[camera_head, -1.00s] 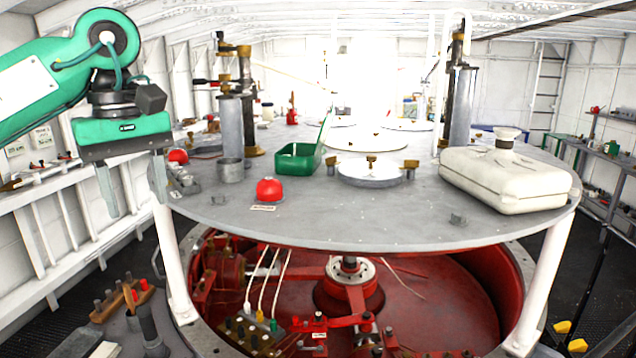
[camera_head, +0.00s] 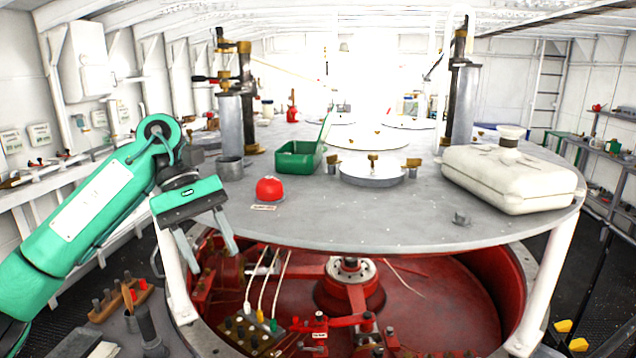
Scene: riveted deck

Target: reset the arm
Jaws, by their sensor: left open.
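My left arm comes in from the left, green with a white panel. Its left gripper (camera_head: 210,246) is open, with two grey fingers pointing down and a gap between them. Nothing shows between the fingers. The gripper is in front of the left edge of the round grey deck (camera_head: 400,222), near a white support post. My right gripper does not show in this view.
On the deck stand a red dome (camera_head: 269,189), a green box (camera_head: 298,160), a grey cup (camera_head: 230,169) and a white canister (camera_head: 508,178). Below is an open red well (camera_head: 440,305) with cables. A block with pegs (camera_head: 118,300) is at lower left.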

